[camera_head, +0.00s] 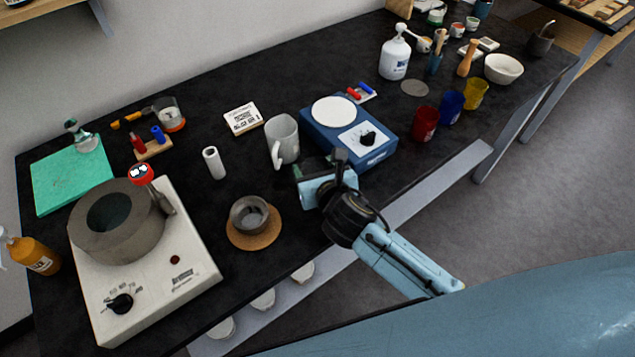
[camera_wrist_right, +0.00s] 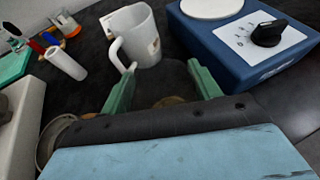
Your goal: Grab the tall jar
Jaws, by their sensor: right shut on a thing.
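My right gripper (camera_head: 312,180) is over the table's front part, in front of the blue device. In the right wrist view its green fingers (camera_wrist_right: 163,90) stand apart, closed on a dark thing, which I take for the tall jar (camera_wrist_right: 168,76). It is hard to tell from the black tabletop, and a brownish patch shows low between the fingers. In the head view the gripper hides it. I cannot tell whether it touches the table. My left gripper is not in view.
A white pitcher (camera_head: 284,140) stands just behind the gripper, and a blue device (camera_head: 377,152) with a white disc is close to its right. A grey bowl (camera_head: 240,217) on a cork mat (camera_head: 268,238) is to the left. A potter's wheel (camera_head: 190,285) is at far left.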

